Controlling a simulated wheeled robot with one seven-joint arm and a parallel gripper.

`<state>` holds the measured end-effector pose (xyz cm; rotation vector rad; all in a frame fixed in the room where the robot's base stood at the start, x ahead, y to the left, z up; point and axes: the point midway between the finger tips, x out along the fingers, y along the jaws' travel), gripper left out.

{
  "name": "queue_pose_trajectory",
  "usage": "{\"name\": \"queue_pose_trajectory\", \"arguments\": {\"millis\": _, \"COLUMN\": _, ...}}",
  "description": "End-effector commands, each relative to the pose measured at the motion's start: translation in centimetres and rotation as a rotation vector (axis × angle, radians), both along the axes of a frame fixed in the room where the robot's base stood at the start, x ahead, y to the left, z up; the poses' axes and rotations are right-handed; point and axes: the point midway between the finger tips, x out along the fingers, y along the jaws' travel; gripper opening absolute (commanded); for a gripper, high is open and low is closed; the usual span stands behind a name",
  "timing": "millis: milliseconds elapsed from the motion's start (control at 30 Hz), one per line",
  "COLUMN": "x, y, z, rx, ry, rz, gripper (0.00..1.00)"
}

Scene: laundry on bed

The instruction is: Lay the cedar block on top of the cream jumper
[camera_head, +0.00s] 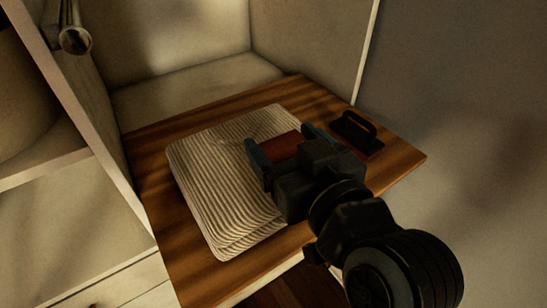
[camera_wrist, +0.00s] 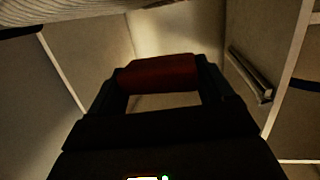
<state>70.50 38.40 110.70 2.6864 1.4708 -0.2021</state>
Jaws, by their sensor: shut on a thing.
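The cream jumper (camera_head: 215,185) is a folded, ribbed stack lying on the wooden board in the head view. A strip of its ribbed edge shows at the top left of the wrist view (camera_wrist: 70,10). The cedar block (camera_head: 284,146) is a reddish-brown piece between the fingers of my gripper (camera_head: 287,144). The block also shows spanning the fingers in the wrist view (camera_wrist: 160,73). My gripper is shut on it, at the right part of the jumper in the head view. I cannot tell whether the block touches the jumper. My gripper hides part of the jumper's right edge.
The wooden board (camera_head: 190,280) has bare strips around the jumper. A black item with a handle (camera_head: 355,132) lies at its back right. Pale panels stand behind and to the left. A metal rail (camera_head: 75,38) is at the upper left.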

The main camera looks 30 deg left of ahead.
Motion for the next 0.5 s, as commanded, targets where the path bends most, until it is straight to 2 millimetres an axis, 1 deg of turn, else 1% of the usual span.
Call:
{"name": "queue_pose_trajectory", "arguments": {"millis": 33, "x": 0.1, "y": 0.8, "z": -0.4, "rx": -0.001, "ry": 0.002, "rz": 0.003, "gripper": 0.52}}
{"name": "queue_pose_trajectory", "arguments": {"millis": 100, "x": 0.3, "y": 1.6, "z": -0.9, "rx": 0.0, "ry": 0.002, "rz": 0.002, "gripper": 0.52}}
{"name": "queue_pose_trajectory", "arguments": {"millis": 200, "x": 0.4, "y": 2.1, "z": -1.3, "rx": 0.0, "ry": 0.0, "rz": 0.0, "gripper": 0.52}}
{"name": "queue_pose_trajectory", "arguments": {"millis": 267, "x": 0.4, "y": 2.2, "z": -1.6, "rx": 0.0, "ry": 0.001, "rz": 0.0, "gripper": 0.52}}
{"name": "queue_pose_trajectory", "arguments": {"millis": 500, "x": 0.4, "y": 2.2, "z": -4.7, "rx": 0.0, "ry": 0.001, "rz": 0.001, "gripper": 0.52}}
